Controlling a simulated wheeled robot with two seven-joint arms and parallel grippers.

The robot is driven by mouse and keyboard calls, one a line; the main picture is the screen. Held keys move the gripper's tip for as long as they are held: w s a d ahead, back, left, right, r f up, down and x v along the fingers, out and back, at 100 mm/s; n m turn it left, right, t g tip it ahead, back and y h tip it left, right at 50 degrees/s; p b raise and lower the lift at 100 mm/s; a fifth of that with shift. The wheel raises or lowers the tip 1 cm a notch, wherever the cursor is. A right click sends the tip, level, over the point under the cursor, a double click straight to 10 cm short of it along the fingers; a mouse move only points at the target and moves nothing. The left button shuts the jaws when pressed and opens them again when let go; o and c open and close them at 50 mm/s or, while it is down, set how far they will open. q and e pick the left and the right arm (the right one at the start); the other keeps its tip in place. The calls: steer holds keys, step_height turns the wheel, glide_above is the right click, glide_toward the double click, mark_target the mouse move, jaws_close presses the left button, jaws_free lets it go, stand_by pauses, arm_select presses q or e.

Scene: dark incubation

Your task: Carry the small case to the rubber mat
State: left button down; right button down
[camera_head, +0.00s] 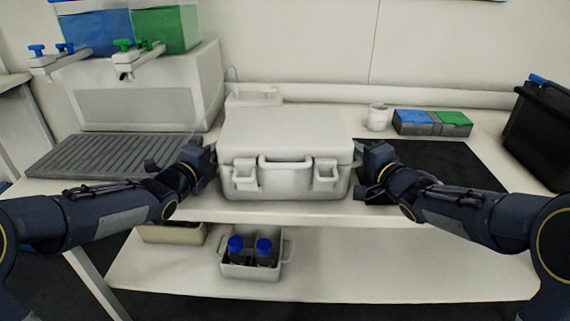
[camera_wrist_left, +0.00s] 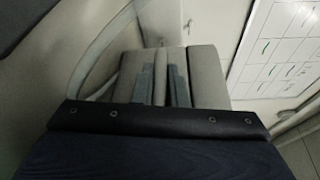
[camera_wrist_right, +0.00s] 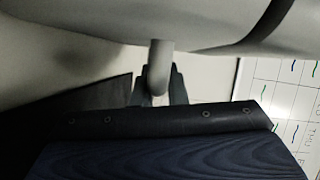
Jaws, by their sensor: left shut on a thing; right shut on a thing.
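The small case (camera_head: 285,140) is light grey, closed, with a front handle and two latches. It is upright at the front of the bench, between my grippers. My left gripper (camera_head: 212,158) is shut on the case's left side; the case also shows in the left wrist view (camera_wrist_left: 205,75). My right gripper (camera_head: 360,165) is shut on the case's right side, around a grey side handle (camera_wrist_right: 158,68) in the right wrist view. The black rubber mat (camera_head: 435,165) lies flat on the bench to the right of the case, partly behind my right arm. Whether the case touches the bench is hard to tell.
A grey ribbed drain tray (camera_head: 100,157) and a dispenser with blue and green tanks (camera_head: 150,85) stand left. A white cup (camera_head: 378,117), a blue-green box (camera_head: 432,122) and a black bin (camera_head: 540,130) stand right. A bottle carrier (camera_head: 250,268) is on the lower shelf.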

arm_select(q)
steer(key=shift+r, duration=0.1)
arm_select(e)
steer(key=shift+r, duration=0.15)
stand_by(0.7)
